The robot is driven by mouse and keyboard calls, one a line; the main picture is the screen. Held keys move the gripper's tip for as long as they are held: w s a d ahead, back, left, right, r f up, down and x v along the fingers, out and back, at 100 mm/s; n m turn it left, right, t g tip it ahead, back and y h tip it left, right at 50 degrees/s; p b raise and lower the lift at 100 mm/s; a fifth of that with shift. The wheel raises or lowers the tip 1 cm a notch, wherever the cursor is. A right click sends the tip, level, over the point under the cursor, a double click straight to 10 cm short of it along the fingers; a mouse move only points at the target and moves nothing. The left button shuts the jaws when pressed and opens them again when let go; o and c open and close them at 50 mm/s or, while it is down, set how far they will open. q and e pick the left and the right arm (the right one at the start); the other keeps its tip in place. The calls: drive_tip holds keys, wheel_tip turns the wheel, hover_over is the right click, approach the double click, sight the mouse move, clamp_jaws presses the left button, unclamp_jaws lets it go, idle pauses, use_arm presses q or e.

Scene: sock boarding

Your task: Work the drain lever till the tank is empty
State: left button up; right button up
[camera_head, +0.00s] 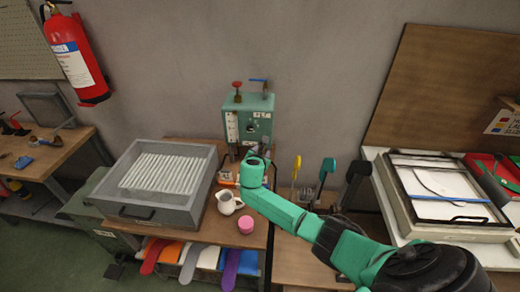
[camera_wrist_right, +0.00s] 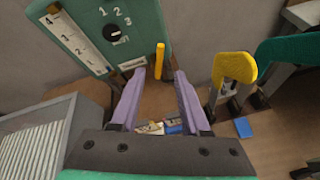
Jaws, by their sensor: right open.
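The green tank box (camera_head: 248,120) stands against the wall in the head view. In the wrist view its face (camera_wrist_right: 148,30) shows a black dial (camera_wrist_right: 113,33) marked 1, 2, 3 and a white numbered gauge (camera_wrist_right: 78,38); I cannot read a level. A yellow upright lever (camera_wrist_right: 160,58) is at the lower right of the box. My right gripper (camera_wrist_right: 161,78) is open, its purple fingers on either side of the lever in that view. I cannot tell whether they touch it. In the head view the right gripper (camera_head: 254,158) is below the box, mostly hidden by my arm.
A red knob (camera_head: 237,85) and a blue handle (camera_head: 260,81) top the box. To the right stand yellow (camera_head: 296,163), green (camera_head: 326,167) and black (camera_head: 356,172) levers.

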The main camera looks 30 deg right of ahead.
drive_tip(key=v, duration=0.4)
idle(1.2)
